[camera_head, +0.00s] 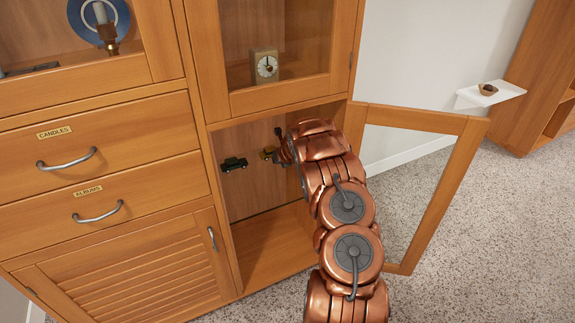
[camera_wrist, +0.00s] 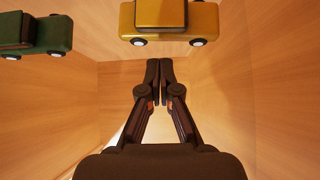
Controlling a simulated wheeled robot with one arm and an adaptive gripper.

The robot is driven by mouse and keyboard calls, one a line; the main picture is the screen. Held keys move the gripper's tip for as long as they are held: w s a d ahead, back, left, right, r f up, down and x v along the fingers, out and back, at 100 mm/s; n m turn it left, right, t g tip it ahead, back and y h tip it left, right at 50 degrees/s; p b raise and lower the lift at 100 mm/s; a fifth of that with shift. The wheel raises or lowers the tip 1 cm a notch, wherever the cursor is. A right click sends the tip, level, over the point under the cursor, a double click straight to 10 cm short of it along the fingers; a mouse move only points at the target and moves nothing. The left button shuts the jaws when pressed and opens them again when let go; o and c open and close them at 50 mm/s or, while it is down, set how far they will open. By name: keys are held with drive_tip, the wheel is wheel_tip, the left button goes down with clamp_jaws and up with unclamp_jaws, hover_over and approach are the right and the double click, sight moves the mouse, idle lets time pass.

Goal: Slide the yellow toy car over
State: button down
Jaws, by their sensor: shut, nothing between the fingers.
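The yellow toy car (camera_wrist: 168,14) is at the top of the wrist view, cut off by the frame edge. My gripper (camera_wrist: 160,68) is shut and empty, with its fingertips just below the car in the picture; whether they touch it I cannot tell. In the head view the yellow car (camera_head: 268,153) shows as a small piece beside my gripper (camera_head: 281,152), the rest hidden behind my arm. A dark green toy car (camera_head: 233,164) stands to its left. The green car (camera_wrist: 38,34) also shows at the upper left of the wrist view, apart from the yellow one.
The cars are inside an open wooden cabinet compartment (camera_head: 270,240), with walls close on both sides. Its glass-paned door (camera_head: 445,205) stands open to the right of my arm. A clock (camera_head: 265,66) sits behind glass above. A small white wall shelf (camera_head: 505,93) holds a bowl.

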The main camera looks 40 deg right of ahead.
drive_tip(key=b, duration=0.1)
drive_tip(key=s+b, duration=0.1)
drive_tip(key=shift+s+a+f+b, duration=0.15)
drive_tip(key=shift+s+f+b, duration=0.15)
drive_tip(key=shift+b, duration=0.1)
drive_tip(key=shift+v, duration=1.75)
drive_tip(key=b+v, duration=0.1)
drive_tip(key=v, duration=0.6)
drive_tip(key=shift+r, duration=0.1)
